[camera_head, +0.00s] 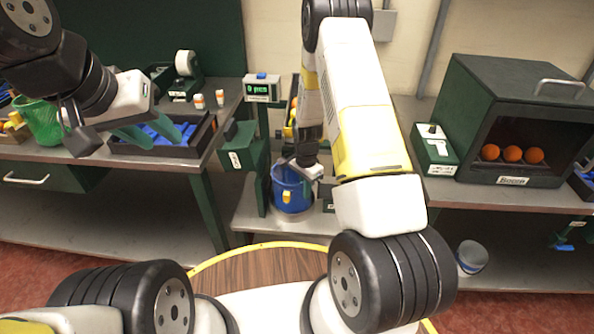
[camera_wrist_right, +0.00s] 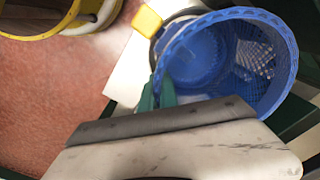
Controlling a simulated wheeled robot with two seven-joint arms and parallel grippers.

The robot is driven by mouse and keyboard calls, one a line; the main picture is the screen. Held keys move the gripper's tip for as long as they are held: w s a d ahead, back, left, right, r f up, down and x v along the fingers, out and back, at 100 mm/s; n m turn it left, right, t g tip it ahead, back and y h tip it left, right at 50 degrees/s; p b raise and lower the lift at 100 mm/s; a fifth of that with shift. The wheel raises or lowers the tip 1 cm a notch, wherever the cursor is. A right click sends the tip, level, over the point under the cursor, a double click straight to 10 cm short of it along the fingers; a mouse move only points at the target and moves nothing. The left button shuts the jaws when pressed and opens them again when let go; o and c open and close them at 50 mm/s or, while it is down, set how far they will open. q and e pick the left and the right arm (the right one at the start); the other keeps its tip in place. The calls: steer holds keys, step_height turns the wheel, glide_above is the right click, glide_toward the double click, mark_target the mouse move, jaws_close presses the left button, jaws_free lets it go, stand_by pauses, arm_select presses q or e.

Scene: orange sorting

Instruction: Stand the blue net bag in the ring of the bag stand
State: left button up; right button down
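The blue net bag (camera_head: 291,190) hangs or stands upright, mouth up, beside a green post (camera_head: 262,165) with a counter display above the low shelf. Its yellow tag (camera_head: 287,197) faces me. In the right wrist view I look into the open mouth of the bag (camera_wrist_right: 283,60). My right gripper (camera_head: 312,170) is at the bag's rim; its green fingertips (camera_wrist_right: 158,92) are close together with the rim between them. The stand's ring is not clearly visible, so I cannot tell whether the bag is inside it. My left gripper (camera_head: 157,135) is open and empty above a dark tray.
The dark tray (camera_head: 205,140) with blue items and a green net bag (camera_head: 40,122) are on the left bench. A dark green box (camera_head: 500,75) with oranges stands on the right bench. A grey bucket (camera_head: 472,257) is below it. A yellow-edged round surface (camera_head: 255,262) is in front.

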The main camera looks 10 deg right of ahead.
steer(key=c, duration=1.5)
jaws_free()
steer(key=shift+c, duration=0.2)
steer(key=shift+r, duration=4.5)
